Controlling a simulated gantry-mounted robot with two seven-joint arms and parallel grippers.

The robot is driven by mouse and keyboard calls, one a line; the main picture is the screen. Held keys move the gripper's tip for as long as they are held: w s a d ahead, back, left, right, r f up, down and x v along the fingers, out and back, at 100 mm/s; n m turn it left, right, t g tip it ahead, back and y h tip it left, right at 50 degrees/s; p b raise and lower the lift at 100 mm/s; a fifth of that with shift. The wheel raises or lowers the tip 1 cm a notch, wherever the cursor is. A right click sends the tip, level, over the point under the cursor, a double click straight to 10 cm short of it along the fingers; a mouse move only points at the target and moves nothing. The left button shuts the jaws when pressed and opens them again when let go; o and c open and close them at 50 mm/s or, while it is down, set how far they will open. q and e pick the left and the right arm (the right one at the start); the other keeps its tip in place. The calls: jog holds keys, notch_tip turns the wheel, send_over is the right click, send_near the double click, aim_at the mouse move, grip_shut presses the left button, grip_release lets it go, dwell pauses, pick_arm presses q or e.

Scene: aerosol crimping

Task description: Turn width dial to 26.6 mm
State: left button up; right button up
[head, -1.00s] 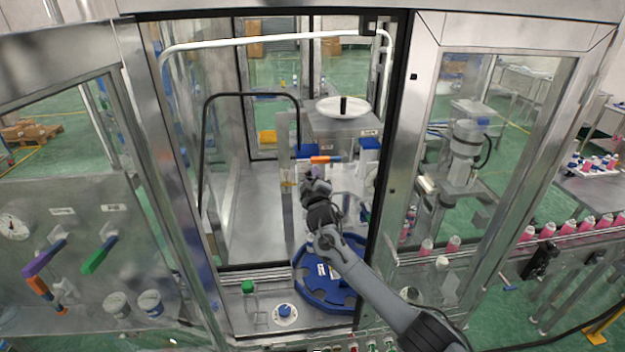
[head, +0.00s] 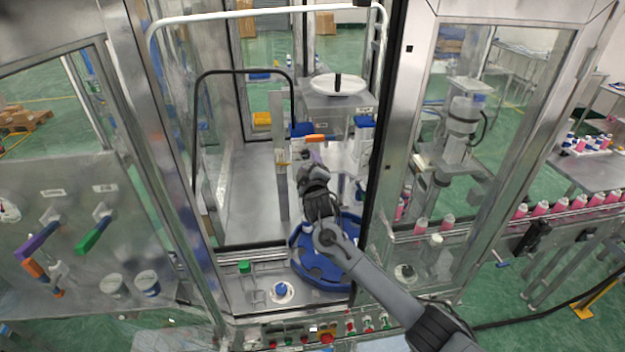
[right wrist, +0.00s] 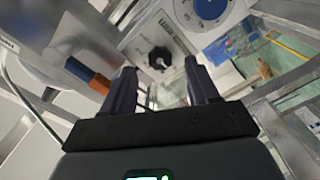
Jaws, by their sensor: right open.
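My right gripper (head: 306,163) reaches through the open front of the machine enclosure, near the panel below the orange-and-blue handle (head: 317,138). In the right wrist view my right gripper (right wrist: 159,66) is open and empty, its two dark fingers apart. A black knob (right wrist: 158,57) on a pale plate shows between and beyond the fingertips, with no clear contact. A larger white round dial face (right wrist: 212,12) lies at the upper right of that view. The markings are too small to read, and I cannot tell which is the width dial. My left gripper is not in view.
The orange-and-blue handle (right wrist: 88,76) is close to the left finger in the wrist view. A white handwheel (head: 340,85) tops the machine. A blue star wheel (head: 318,268) lies below my arm. The door frame (head: 390,150) stands close to the right.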

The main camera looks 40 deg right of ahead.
jog(key=b+v, duration=0.1)
jog(key=v, duration=0.5)
jog(key=shift+s, duration=0.2)
dwell(0.4)
